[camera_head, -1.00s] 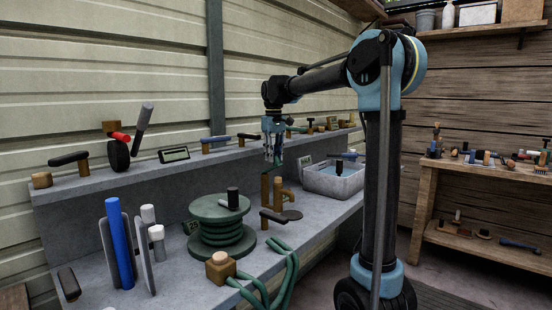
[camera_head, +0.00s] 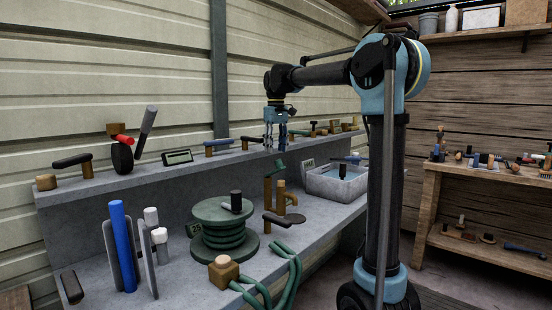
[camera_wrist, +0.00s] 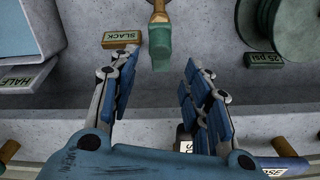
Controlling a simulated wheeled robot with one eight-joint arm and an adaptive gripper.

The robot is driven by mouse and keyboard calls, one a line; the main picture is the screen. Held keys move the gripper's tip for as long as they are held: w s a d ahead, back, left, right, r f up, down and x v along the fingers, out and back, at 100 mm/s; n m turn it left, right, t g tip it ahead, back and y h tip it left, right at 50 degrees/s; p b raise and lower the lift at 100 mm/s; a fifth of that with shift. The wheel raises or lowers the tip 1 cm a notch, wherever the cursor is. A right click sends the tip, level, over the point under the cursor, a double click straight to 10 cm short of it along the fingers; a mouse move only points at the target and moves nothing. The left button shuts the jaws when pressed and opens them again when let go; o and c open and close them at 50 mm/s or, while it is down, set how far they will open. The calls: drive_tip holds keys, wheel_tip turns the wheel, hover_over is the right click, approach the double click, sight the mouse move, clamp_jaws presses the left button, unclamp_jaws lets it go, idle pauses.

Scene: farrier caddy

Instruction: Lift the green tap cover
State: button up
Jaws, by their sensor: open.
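The green tap cover (camera_head: 280,168) sits tilted at the top of a wooden tap post (camera_head: 267,190) on the grey bench. It also shows in the wrist view (camera_wrist: 160,48), in front of a wooden piece, just beyond the gap between my fingers. My gripper (camera_head: 276,146) points down, open and empty, above and slightly behind the cover. In the wrist view its blue-padded fingers (camera_wrist: 161,66) are spread wide, with no contact visible. The far side of the cover is hidden.
A green hose reel (camera_head: 223,216) stands left of the post, and a grey water trough (camera_head: 337,184) stands right. A dark-handled lever (camera_head: 277,219) is in front. A SLACK plate (camera_wrist: 121,40) lies near the left finger. The raised ledge (camera_head: 215,165) behind holds several tools.

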wheel_tip(320, 180, up, 7)
idle(0.3)
